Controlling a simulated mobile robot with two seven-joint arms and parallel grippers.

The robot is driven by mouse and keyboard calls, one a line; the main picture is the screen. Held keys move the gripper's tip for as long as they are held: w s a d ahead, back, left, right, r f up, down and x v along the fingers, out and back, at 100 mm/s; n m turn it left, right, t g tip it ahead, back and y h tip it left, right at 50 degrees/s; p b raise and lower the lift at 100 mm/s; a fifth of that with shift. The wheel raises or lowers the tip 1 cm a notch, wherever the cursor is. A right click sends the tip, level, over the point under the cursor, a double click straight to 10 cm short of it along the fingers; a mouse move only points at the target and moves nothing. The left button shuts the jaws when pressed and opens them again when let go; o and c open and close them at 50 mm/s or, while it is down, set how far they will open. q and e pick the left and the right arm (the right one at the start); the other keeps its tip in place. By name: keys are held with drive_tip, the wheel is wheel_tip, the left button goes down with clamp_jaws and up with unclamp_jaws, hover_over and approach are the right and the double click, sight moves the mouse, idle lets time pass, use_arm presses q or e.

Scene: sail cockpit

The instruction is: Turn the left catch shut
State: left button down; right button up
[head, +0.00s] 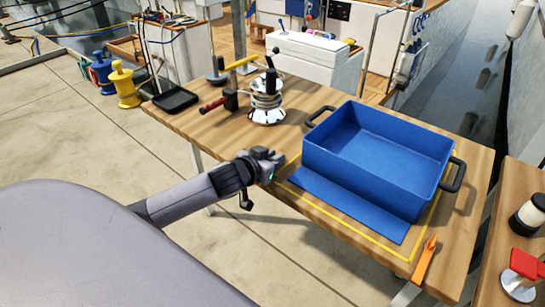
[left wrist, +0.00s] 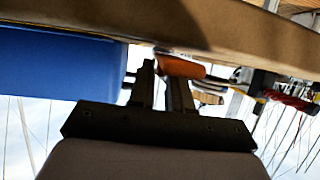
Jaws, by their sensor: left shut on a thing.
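My left gripper (head: 270,160) reaches in from the left to the table's front edge, beside the near left corner of the blue box. In the left wrist view its fingers (left wrist: 165,85) are closed on an orange piece (left wrist: 180,66), the left catch. The gripper hides this catch in the head view. A second orange catch (head: 424,264) shows at the table's edge on the right, apart from the gripper. The open blue box (head: 372,190) stands on the table with a flat blue panel (head: 345,205) along its near side. My right gripper is not in view.
The wooden table (head: 205,125) carries a winch (head: 266,105), a red-handled tool (head: 215,104) and a black tray (head: 176,101) behind the left gripper. A yellow outline (head: 365,243) surrounds the box.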

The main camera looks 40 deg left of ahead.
use_arm(q)
drive_tip(key=n+y, duration=0.2)
drive_tip(key=y, duration=0.1)
drive_tip(key=shift+d+n+g, duration=0.3)
drive_tip(key=shift+d+n, duration=0.1)
drive_tip(key=shift+w+d+n+g+y+b, duration=0.1)
drive_tip(key=shift+n+g+y+b, duration=0.3)
drive_tip(key=shift+n+y+b, duration=0.35)
drive_tip(key=shift+w+d+n+g+y+b, duration=0.1)
drive_tip(key=shift+n+g+y+b, duration=0.4)
drive_tip(key=shift+n+y, duration=0.45)
drive_tip(key=shift+r+y, duration=0.1)
drive_tip(key=shift+y, duration=0.3)
drive_tip(key=c, duration=1.3)
unclamp_jaws()
drive_tip(key=shift+o, duration=0.2)
